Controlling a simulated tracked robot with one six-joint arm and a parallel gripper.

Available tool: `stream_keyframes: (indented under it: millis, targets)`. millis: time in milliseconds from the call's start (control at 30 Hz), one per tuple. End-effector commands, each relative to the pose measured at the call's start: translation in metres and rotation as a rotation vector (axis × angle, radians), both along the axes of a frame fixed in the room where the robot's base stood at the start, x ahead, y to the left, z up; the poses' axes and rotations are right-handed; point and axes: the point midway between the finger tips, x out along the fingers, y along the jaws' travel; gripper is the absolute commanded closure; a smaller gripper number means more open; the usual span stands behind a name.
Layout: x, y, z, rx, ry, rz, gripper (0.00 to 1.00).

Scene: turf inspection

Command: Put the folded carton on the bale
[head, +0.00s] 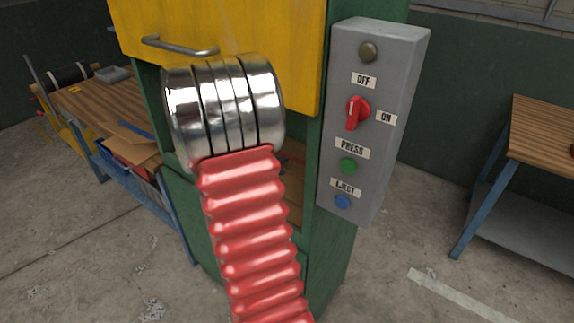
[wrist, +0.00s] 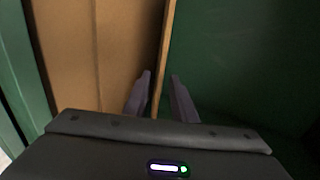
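In the wrist view a large flat brown cardboard panel (wrist: 75,60) with an upright crease fills the left half; it looks like the folded carton, though I cannot rule out another cardboard face. Its thin pale edge (wrist: 167,40) runs down between the two dark fingers of my gripper (wrist: 161,78). The fingertips are a small distance apart, one on each side of that edge. I cannot tell whether they press on it. In the head view my gripper is hidden behind my arm and the machine. I cannot make out a bale in either view.
A green machine with a yellow door (head: 265,30) stands ahead, its grey control box (head: 385,60) close on the right. Wooden benches stand at left (head: 95,100) and right (head: 545,130); cardboard pieces (head: 132,150) lie at the left one. Green surfaces flank the cardboard in the wrist view.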

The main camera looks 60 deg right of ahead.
Motion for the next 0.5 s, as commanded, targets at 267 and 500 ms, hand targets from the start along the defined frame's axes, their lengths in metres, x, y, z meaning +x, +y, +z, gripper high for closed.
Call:
stream_keyframes:
  millis: [267, 500]
  targets:
    - [0.005, 0.028, 0.013, 0.000, 0.000, 0.001, 0.76]
    - [0.004, 0.030, 0.013, 0.000, 0.000, -0.001, 0.76]
